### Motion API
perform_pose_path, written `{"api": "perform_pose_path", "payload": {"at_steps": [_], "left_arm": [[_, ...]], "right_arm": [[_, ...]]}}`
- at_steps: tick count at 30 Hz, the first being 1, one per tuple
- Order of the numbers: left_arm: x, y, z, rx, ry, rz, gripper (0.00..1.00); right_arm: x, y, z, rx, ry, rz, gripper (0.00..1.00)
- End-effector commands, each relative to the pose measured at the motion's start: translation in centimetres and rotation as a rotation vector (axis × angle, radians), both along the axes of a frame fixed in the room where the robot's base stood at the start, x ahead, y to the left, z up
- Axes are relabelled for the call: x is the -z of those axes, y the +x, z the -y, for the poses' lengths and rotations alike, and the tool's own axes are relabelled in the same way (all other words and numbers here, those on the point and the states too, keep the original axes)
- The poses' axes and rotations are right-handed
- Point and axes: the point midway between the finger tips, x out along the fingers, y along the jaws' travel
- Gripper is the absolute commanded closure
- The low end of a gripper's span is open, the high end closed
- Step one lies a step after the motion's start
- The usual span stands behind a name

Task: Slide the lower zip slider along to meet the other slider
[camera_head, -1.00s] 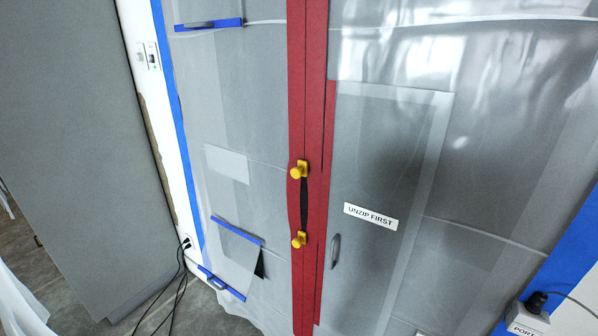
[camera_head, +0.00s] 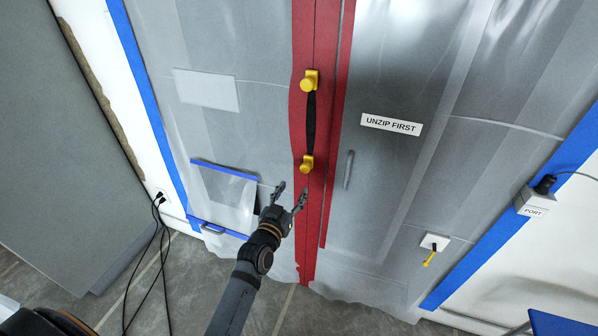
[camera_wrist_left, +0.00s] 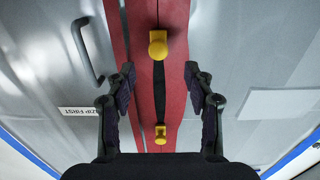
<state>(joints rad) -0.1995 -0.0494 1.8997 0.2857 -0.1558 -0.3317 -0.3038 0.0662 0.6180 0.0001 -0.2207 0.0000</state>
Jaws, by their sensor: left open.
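A red zip strip (camera_head: 311,232) runs down a translucent plastic sheet. Two yellow sliders with round knobs sit on it. The upper slider (camera_head: 310,80) and the lower slider (camera_head: 307,163) are apart, with a dark open slit (camera_head: 310,122) between them. My left gripper (camera_head: 291,191) is open and empty, just below and slightly left of the lower slider in the head view. In the left wrist view the lower slider (camera_wrist_left: 158,44) shows beyond the spread fingertips (camera_wrist_left: 159,70), centred between them and not touched; the upper slider (camera_wrist_left: 160,134) is lower in that picture. My right gripper is not in view.
A label reading "UNZIP FIRST" (camera_head: 391,125) and a grey handle (camera_head: 347,170) are right of the zip. A blue-taped flap (camera_head: 222,195) is on the left. A port box (camera_head: 535,203) is at the right. Black cables (camera_head: 160,250) hang at the lower left.

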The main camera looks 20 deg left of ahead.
Motion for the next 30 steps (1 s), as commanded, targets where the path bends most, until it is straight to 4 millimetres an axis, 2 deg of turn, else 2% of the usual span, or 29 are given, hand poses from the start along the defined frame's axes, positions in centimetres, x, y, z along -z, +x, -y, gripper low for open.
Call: {"api": "perform_pose_path", "payload": {"at_steps": [3,8,15,21,25,30], "left_arm": [[-1.1,0.0,0.0,-0.001,-0.002,0.022,0.47],[-1.3,1.2,0.0,-0.001,-0.001,0.022,0.47],[-1.3,6.2,0.2,-0.001,-0.002,0.021,0.47],[-1.0,9.5,0.3,0.0,-0.001,0.019,0.47],[-1.0,10.4,0.3,-0.001,-0.002,0.019,0.47],[-1.0,10.5,0.3,-0.001,-0.001,0.019,0.47]], "right_arm": [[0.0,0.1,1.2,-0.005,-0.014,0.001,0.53],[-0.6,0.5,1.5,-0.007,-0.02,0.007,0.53],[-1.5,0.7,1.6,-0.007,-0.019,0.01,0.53],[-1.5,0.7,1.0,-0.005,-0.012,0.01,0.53],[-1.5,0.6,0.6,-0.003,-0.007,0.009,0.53],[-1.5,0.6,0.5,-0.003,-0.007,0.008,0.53]]}}
